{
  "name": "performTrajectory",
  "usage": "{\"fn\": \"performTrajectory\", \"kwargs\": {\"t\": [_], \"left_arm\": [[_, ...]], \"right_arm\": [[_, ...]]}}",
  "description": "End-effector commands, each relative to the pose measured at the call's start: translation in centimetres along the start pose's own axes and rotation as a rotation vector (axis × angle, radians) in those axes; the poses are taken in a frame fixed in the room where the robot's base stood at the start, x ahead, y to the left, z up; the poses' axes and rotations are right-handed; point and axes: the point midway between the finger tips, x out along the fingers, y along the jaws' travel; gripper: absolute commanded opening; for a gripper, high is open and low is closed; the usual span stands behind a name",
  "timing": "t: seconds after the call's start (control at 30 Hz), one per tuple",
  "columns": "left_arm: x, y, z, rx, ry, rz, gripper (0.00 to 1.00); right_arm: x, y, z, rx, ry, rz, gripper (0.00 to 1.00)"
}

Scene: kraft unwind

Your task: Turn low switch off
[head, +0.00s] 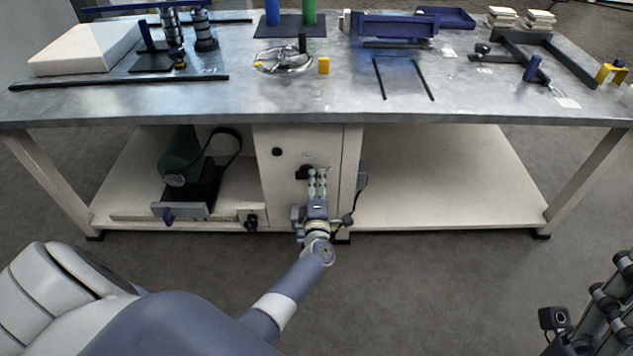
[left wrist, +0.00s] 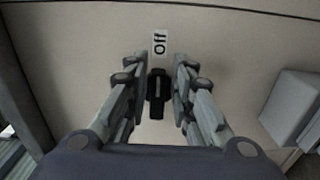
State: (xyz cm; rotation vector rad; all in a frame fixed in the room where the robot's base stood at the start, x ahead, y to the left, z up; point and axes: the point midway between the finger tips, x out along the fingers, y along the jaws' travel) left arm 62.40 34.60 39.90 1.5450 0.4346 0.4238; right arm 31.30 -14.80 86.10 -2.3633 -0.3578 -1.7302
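The low switch, a black knob with a pale line (left wrist: 157,95), sits on the cream cabinet face (head: 272,185) under the table. In the left wrist view, the knob stands upright in the picture, in line with a white "Off" label (left wrist: 160,42) above it. In the head view, the dark switch (head: 303,172) is partly hidden behind my left gripper (head: 317,172). That gripper is open, with one finger on each side of the knob and apparently small gaps. My right gripper (head: 610,295) is partly in view at the lower right edge.
A round black knob (head: 277,152) is higher on the cabinet. A green motor (head: 181,155) stands on the lower shelf to the left; the right shelf (head: 440,180) is bare.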

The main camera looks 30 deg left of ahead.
Motion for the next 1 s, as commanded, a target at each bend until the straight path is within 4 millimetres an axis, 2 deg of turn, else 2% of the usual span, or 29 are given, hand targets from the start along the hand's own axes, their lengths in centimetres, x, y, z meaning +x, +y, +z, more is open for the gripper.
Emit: {"fn": "performTrajectory", "kwargs": {"t": [0.3, 0.43, 0.57, 0.8, 1.0], "left_arm": [[0.0, 0.0, -0.1, -0.002, 0.003, 0.001, 0.35], [-0.7, 0.0, -0.1, -0.003, 0.002, 0.000, 0.35], [-2.8, -0.1, -0.1, -0.005, 0.003, -0.002, 0.35], [-8.0, -0.1, -0.1, -0.003, 0.003, -0.002, 0.35], [-11.0, -0.1, 0.0, -0.002, 0.001, -0.001, 0.35]], "right_arm": [[0.0, 0.0, 0.0, 0.001, 0.001, 0.000, 0.40], [0.0, 0.0, 0.0, 0.002, 0.001, 0.000, 0.40], [0.0, 0.0, 0.0, 0.001, 0.001, 0.000, 0.40], [0.0, 0.0, 0.0, 0.001, 0.001, 0.000, 0.40], [0.0, 0.0, 0.0, 0.001, 0.001, 0.000, 0.40]]}}
